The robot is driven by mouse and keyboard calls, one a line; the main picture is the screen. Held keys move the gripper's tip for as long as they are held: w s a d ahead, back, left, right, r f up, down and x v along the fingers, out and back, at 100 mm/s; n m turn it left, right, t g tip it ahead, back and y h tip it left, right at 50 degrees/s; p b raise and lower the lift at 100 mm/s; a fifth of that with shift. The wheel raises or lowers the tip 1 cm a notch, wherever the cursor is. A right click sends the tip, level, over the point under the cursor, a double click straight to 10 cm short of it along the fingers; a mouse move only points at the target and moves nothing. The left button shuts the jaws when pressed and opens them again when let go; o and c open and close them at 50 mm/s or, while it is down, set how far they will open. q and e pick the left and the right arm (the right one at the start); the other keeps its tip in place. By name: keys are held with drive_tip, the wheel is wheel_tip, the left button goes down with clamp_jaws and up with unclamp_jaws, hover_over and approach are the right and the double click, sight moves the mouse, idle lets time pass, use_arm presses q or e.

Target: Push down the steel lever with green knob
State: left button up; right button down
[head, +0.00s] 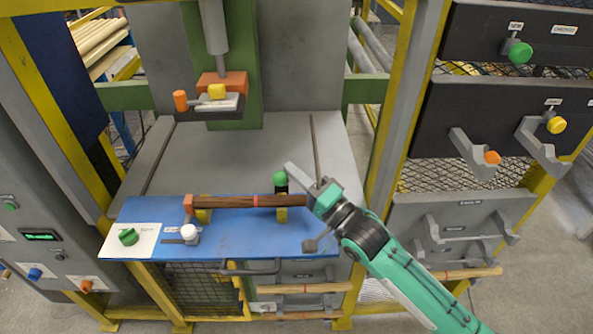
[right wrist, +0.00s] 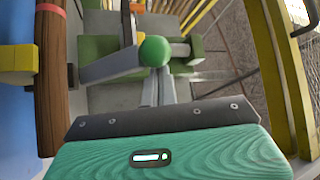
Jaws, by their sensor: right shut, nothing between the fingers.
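The lever's green knob (head: 280,178) stands at the right end of the brown wooden bar, near the far edge of the blue board. In the right wrist view the round green knob (right wrist: 155,50) caps a grey steel lever arm (right wrist: 108,66) coming from the left. My right gripper (head: 289,167) is shut and empty, its thin grey fingers just right of the knob and reaching past it. In the right wrist view the knob overlaps the ends of my right gripper's fingers (right wrist: 155,80); I cannot tell whether they touch. My left gripper is not in view.
The brown bar (head: 245,201) rests on yellow supports on the blue board (head: 240,236). A white knob (head: 189,231) and a green dial (head: 128,237) sit at the board's left. The grey bed behind is mostly clear.

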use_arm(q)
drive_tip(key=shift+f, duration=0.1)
use_arm(e)
drive_tip(key=shift+f, duration=0.1)
